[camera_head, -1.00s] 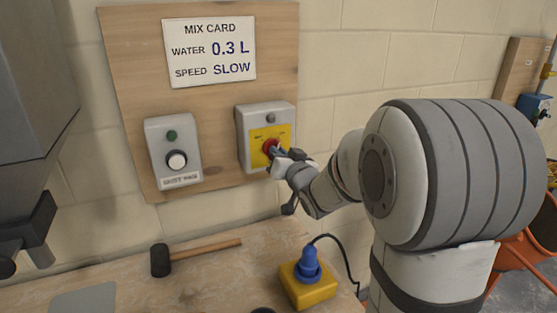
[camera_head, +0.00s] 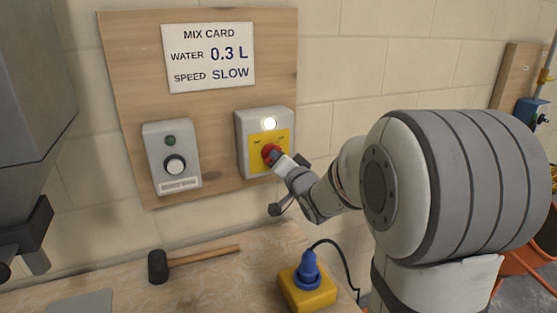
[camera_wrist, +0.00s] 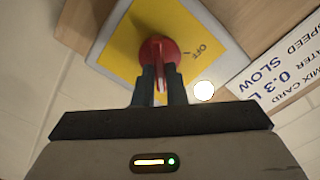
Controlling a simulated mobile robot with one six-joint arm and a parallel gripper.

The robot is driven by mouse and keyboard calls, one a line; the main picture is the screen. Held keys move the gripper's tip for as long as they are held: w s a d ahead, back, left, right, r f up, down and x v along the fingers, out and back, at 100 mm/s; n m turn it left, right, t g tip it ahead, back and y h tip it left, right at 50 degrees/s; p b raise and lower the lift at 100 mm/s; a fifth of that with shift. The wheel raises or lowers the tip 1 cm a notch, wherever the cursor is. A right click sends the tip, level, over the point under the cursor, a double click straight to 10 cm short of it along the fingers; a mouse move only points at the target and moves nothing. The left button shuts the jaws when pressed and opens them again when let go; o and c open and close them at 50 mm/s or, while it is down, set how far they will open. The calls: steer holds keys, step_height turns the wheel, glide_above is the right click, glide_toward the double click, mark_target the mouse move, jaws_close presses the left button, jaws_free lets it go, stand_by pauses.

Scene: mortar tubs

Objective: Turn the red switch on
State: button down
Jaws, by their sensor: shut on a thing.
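The red switch (camera_head: 271,153) is a round knob on a yellow plate (camera_head: 258,160) of a grey box (camera_head: 243,125) on the wooden board. The lamp (camera_head: 269,124) above it glows white. In the wrist view, the red switch (camera_wrist: 158,52) has its raised grip between my two dark fingers, beside the word OFF; the lit lamp (camera_wrist: 204,91) shows there too. My gripper (camera_head: 277,157), also in the wrist view (camera_wrist: 159,80), is shut on the switch's grip. The fingers hide part of the grip.
A second grey box (camera_head: 172,188) with a dark knob and a green lamp is at the left on the board (camera_head: 215,120).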

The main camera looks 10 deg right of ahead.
steer(key=c, duration=1.5)
jaws_free()
steer(key=shift+s, duration=0.1)
steer(key=s, duration=0.2)
steer(key=s+d, duration=0.1)
steer(key=s, duration=0.4)
steer(key=shift+s+d+b, duration=0.25)
steer(key=shift+d+b, duration=0.05)
steer(key=shift+b, duration=0.1)
